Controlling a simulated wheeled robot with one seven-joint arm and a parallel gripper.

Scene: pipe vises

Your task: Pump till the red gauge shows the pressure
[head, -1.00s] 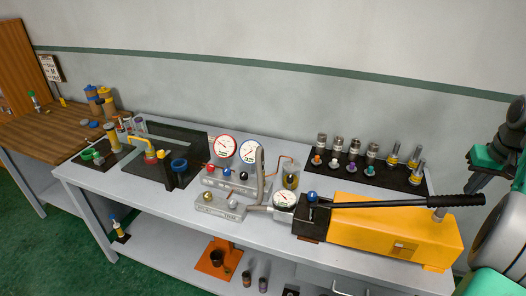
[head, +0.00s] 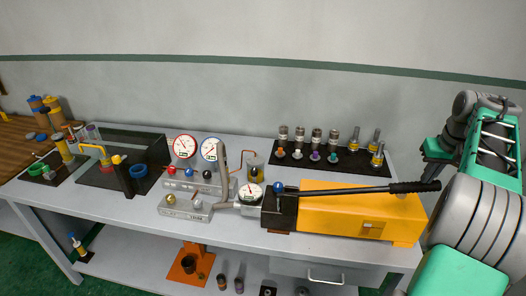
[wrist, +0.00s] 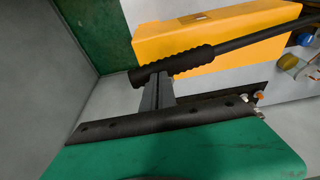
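The red-rimmed gauge (head: 184,146) stands at the back of the bench; its reading is too small to tell. A blue-rimmed gauge (head: 211,149) is beside it. The yellow hand pump (head: 345,217) lies at the front right, with a long black lever (head: 340,190) nearly level above it. The lever's thick grip (head: 414,187) points right; it also shows in the wrist view (wrist: 178,65). My gripper (wrist: 155,80) has its grey fingers together by the grip's end, seemingly with nothing between them. Whether they touch the grip is unclear. The fingertips are not visible in the head view.
A white-faced gauge (head: 251,194) joins the pump to a grey valve block (head: 186,207). Coloured knobs (head: 188,172) stand before the rimmed gauges. A black rack (head: 330,160) of fittings is behind the pump. A lower shelf (head: 150,272) holds small parts.

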